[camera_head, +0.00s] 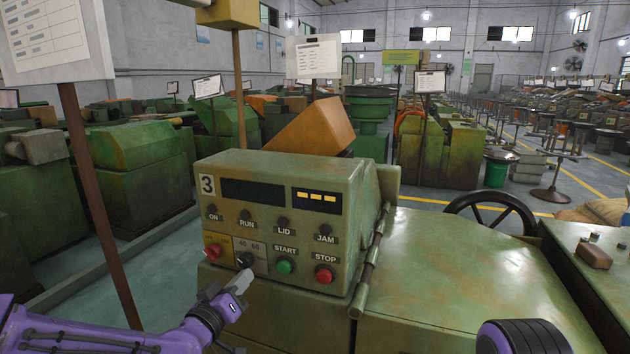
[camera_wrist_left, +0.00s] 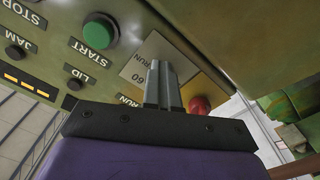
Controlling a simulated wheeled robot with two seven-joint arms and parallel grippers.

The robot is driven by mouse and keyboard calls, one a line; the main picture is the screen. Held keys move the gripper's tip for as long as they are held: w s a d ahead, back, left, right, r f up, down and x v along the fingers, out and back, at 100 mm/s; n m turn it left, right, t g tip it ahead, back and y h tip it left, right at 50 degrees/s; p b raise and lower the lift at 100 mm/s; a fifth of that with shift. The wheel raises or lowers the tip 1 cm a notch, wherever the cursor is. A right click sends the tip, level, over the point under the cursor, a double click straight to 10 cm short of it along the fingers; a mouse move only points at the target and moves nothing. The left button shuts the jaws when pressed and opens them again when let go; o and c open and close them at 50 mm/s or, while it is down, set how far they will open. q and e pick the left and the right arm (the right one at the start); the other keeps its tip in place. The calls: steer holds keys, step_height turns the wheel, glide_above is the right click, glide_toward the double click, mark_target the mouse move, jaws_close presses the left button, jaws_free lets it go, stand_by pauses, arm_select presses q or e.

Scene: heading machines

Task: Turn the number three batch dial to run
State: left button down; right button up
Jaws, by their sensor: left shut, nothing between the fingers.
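The green control box marked 3 (camera_head: 285,222) faces me in the head view. Its black batch dial (camera_head: 246,259) sits on a small grey plate marked 40 and 60, between a red knob on a yellow plate and the green START button. My left gripper (camera_head: 241,280) is shut and empty, its tips just below and in front of the dial. In the left wrist view the shut fingers (camera_wrist_left: 164,82) lie over the grey plate (camera_wrist_left: 150,57), whose 60 and RUN marks show. The dial is hidden there behind the fingers. I cannot tell whether they touch it. My right gripper is not in view.
The green START button (camera_head: 284,267) and red STOP button (camera_head: 324,274) sit right of the dial. The red knob (camera_head: 213,251) is close on its left. A brown post (camera_head: 98,200) stands at the left. A black handwheel (camera_head: 490,212) stands behind the green machine cover.

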arm_select(q)
steer(key=shift+w+a+f, duration=0.1)
steer(key=shift+w+a, duration=0.25)
steer(key=shift+a, duration=0.3)
steer(key=shift+f, duration=0.1)
